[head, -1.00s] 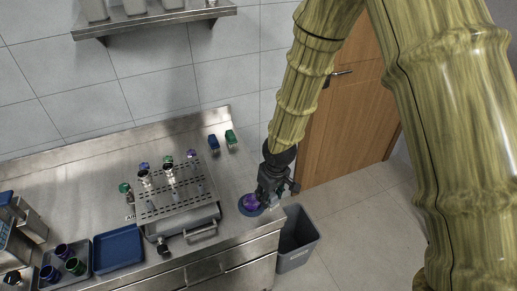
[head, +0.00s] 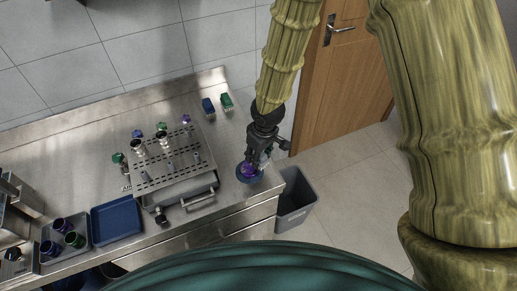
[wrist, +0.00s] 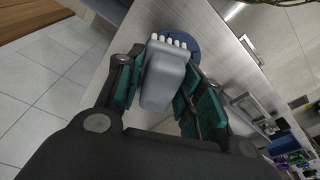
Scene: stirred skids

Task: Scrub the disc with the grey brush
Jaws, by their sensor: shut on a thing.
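The disc (head: 241,178) is round and blue with a purple patch on top. It lies on the steel counter near its right front corner. My gripper (head: 259,160) is over the disc's right side, shut on the grey brush. In the wrist view the grey brush (wrist: 163,78) sits between the green finger pads, its pale bristles pointing at the blue disc (wrist: 183,30). The bristle tips overlap the disc's near edge in that view; I cannot tell whether they touch it. The brush hides part of the disc there.
A blue brush (head: 208,105) and a green brush (head: 227,102) lie at the counter's back. A perforated steel rack (head: 172,158) with several knobbed items stands left of the disc. A blue tray (head: 117,221) is further left. A grey bin (head: 296,200) stands on the floor at right.

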